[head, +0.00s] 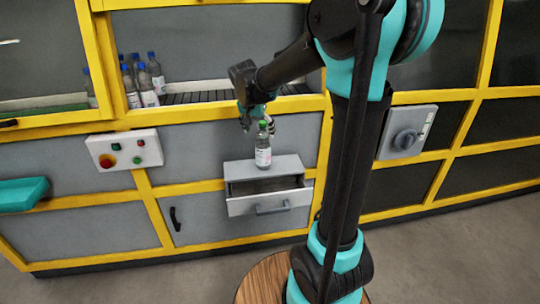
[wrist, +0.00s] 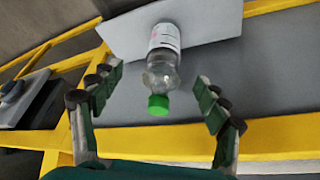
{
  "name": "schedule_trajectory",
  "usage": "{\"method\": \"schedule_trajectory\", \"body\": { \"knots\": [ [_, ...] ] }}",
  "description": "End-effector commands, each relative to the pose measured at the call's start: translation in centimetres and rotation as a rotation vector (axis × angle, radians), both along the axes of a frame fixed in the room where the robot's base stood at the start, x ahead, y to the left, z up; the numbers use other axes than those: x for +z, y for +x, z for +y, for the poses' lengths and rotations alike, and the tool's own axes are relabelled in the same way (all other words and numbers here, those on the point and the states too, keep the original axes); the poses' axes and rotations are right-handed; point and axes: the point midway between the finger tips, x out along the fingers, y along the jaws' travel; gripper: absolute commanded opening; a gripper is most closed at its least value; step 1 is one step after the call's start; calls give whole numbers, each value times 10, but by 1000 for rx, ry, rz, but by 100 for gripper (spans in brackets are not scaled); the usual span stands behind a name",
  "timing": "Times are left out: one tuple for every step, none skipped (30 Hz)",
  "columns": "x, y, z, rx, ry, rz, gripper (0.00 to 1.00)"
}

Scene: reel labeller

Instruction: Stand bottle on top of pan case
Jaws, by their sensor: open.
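A clear bottle (head: 263,147) with a green cap and white label stands upright on top of the grey pan case (head: 290,162), which has an open drawer at its front. My gripper (head: 259,115) is at the height of the bottle's cap, just above and behind it. In the wrist view, my gripper (wrist: 152,92) is open, with one finger on each side of the bottle (wrist: 162,72), apart from it. The case top (wrist: 213,25) shows under the bottle's base there.
A control box (head: 124,149) with buttons is left of the case, and a grey rotary switch box (head: 406,132) is to the right. Several blue-capped bottles (head: 149,85) stand inside the machine. A teal tray (head: 22,194) sticks out at far left. A wooden round top (head: 262,276) is below.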

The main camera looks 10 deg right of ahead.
Motion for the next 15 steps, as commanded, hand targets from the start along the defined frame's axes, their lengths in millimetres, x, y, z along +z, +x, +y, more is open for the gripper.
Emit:
{"method": "schedule_trajectory", "body": {
  "knots": [
    [-6,-15,-8,22,3,7,75],
    [-11,-25,-13,42,5,11,75],
    [-18,-41,-20,77,6,18,75],
    [-25,-55,-26,106,9,23,75],
    [-33,-70,-32,139,10,27,75],
    [-43,-91,-39,184,13,32,75],
    [-51,-107,-43,219,16,35,75],
    [-60,-123,-47,254,17,36,75],
    [-70,-143,-52,298,18,36,75],
    [-78,-158,-55,330,19,36,75],
    [-86,-172,-57,362,20,36,75],
    [-96,-189,-59,399,20,33,75],
    [-103,-201,-61,426,19,31,75],
    [-108,-211,-61,450,18,28,75],
    [-116,-224,-62,478,17,25,75]
  ]
}}
